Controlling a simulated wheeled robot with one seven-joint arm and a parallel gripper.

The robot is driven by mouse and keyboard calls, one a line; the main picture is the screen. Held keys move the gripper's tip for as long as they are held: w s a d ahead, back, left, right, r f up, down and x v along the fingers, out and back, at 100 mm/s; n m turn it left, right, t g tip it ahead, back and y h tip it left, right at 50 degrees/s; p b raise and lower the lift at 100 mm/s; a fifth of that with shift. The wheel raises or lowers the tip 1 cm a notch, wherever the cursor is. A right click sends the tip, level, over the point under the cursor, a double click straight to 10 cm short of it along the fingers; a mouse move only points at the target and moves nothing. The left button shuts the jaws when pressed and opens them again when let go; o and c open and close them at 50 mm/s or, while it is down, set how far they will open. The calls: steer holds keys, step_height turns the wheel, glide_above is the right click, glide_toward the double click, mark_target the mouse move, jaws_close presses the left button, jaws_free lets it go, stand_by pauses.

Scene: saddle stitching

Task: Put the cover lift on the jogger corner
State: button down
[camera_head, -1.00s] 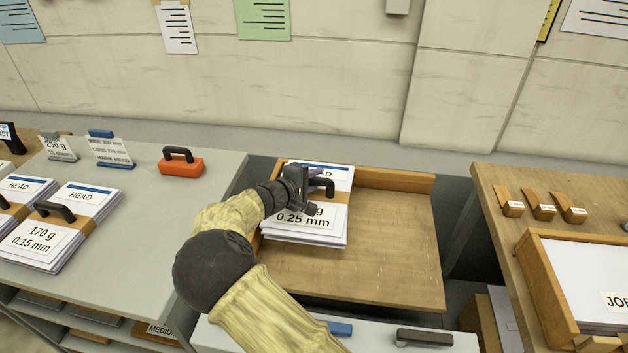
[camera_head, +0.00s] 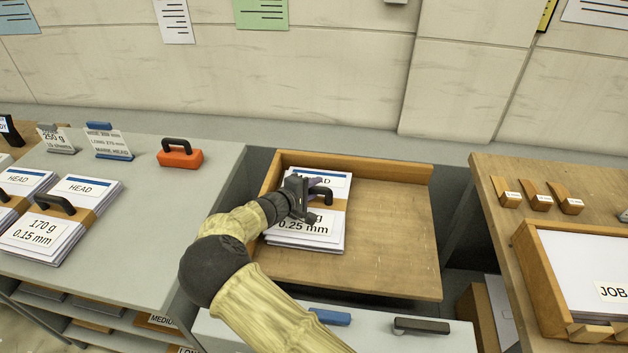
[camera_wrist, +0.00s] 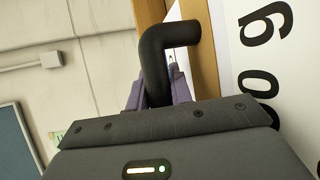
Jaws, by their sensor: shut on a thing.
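The cover lift (camera_head: 306,232) is a stack of white sheets with a blue-edged HEAD label, a brown band and a black handle (camera_head: 322,193). Its lower label reads 0.25 mm, partly hidden by my arm. My gripper (camera_head: 303,197) is shut on the handle, which also shows in the wrist view (camera_wrist: 160,60). The stack is in the left back part of the wooden jogger tray (camera_head: 385,255), near the corner of the raised back and left walls. I cannot tell whether it touches the tray floor or the walls.
A grey table (camera_head: 130,215) on the left holds another lift (camera_head: 62,222), an orange block with a handle (camera_head: 180,154) and sign stands. A wooden bench (camera_head: 500,225) stands right, with wedges and a JOB tray (camera_head: 545,285). The tray's right half is clear.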

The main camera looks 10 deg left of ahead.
steer(key=c, duration=1.7)
jaws_free()
steer(key=o, duration=0.4)
steer(key=shift+s+r, duration=0.1)
steer(key=shift+o, duration=0.2)
steer(key=b+v, duration=0.1)
steer(key=v, duration=1.1)
steer(key=shift+b, duration=0.4)
